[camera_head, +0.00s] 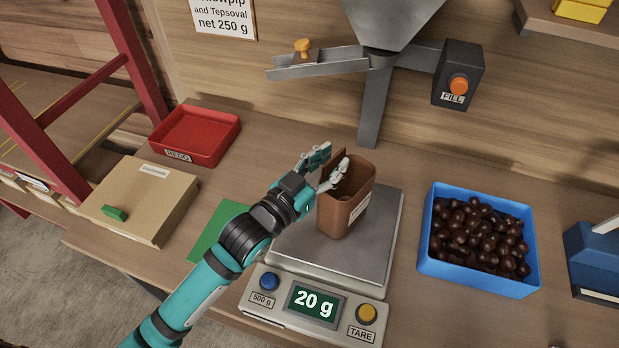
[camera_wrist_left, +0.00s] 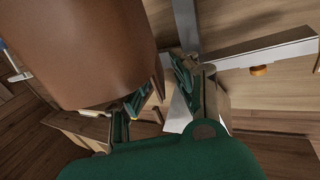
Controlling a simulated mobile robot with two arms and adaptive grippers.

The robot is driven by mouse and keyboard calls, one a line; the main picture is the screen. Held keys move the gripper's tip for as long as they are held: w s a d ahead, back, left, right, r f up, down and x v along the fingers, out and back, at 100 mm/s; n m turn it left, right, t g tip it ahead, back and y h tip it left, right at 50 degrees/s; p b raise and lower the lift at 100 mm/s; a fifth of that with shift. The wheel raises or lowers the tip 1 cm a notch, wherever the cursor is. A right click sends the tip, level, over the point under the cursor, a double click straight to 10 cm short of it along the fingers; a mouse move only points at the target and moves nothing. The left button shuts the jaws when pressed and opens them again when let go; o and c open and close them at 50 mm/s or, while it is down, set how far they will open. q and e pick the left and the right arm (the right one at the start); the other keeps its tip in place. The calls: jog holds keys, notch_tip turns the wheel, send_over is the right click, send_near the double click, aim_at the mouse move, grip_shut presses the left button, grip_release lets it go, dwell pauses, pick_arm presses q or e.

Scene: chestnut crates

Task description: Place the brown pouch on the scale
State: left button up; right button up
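The brown pouch (camera_head: 345,208) stands upright and open-topped on the steel plate of the scale (camera_head: 378,250). The scale's display reads 20 g. My left gripper (camera_head: 334,158) is at the pouch's upper left rim. Its fingers are spread, with part of the rim showing between them in the head view. In the left wrist view the pouch (camera_wrist_left: 85,50) fills the upper left beside the parted fingers (camera_wrist_left: 160,85). Whether a finger touches the pouch is unclear. My right gripper is not in view.
A blue crate of chestnuts (camera_head: 430,262) stands right of the scale. A red tray (camera_head: 180,153) and a cardboard box (camera_head: 150,190) are at left. A metal hopper (camera_head: 385,25) with a chute (camera_head: 320,66) and a FILL button (camera_head: 458,86) hangs behind the scale.

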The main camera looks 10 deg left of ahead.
pick_arm(q)
jog(key=b+v, duration=0.2)
jog(key=v, duration=0.9)
jog(key=shift+w, duration=0.1)
